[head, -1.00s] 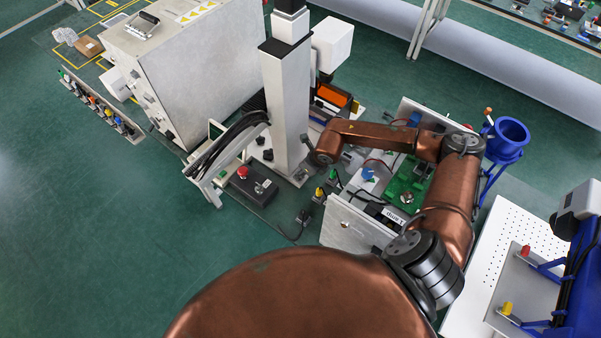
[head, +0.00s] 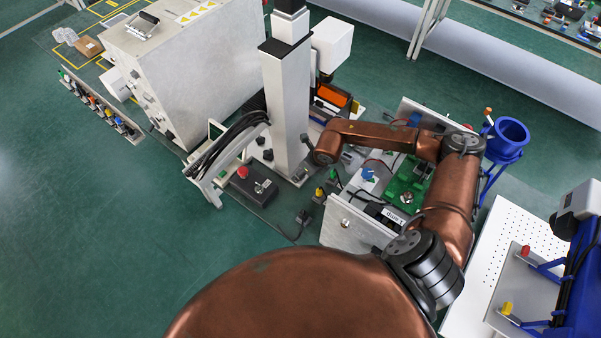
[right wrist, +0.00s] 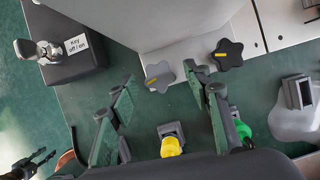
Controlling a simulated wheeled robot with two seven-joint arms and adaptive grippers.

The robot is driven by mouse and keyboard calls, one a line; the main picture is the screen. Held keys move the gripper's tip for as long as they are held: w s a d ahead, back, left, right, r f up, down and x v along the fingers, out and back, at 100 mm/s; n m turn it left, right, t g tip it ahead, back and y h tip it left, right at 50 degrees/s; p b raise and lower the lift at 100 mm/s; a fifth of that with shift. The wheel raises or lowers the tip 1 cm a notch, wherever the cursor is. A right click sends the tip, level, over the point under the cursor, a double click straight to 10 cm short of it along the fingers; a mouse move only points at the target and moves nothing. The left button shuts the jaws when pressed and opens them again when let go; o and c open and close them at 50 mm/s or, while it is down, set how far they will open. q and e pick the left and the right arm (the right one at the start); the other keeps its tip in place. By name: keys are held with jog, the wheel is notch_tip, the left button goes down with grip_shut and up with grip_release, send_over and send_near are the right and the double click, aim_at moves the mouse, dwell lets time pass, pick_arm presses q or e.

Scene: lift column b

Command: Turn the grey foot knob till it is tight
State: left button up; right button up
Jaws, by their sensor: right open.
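In the right wrist view, the grey foot knob (right wrist: 159,76) is a star-shaped knob with a yellow mark, beside the foot of the light column. A black star knob (right wrist: 229,54) with a yellow mark sits to its right, past my right finger. My right gripper (right wrist: 165,90) is open, with its two green-padded fingers apart. The grey knob shows between and just beyond the fingertips, and no contact can be seen. In the head view, the right arm's end is by the column (head: 288,115) and both knobs are hidden. My left gripper is not clearly visible.
A black key-switch box (right wrist: 75,60) stands left of the fingers. A yellow-capped part (right wrist: 171,143) and a green-capped part (right wrist: 242,130) lie below. In the head view, a large grey cabinet (head: 185,60) stands behind and a blue bucket (head: 507,138) at right. The left floor is open.

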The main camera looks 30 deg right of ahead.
jog(key=shift+r+p, duration=1.9)
jog(key=shift+r, duration=1.6)
jog(key=shift+f, duration=0.15)
notch_tip(320, 180, down, 7)
jog(key=b, duration=0.4)
jog(key=shift+f, duration=0.1)
jog(key=p+v, duration=0.3)
jog(key=v, duration=0.1)
jog(key=shift+r, duration=0.4)
jog(key=shift+f, duration=0.1)
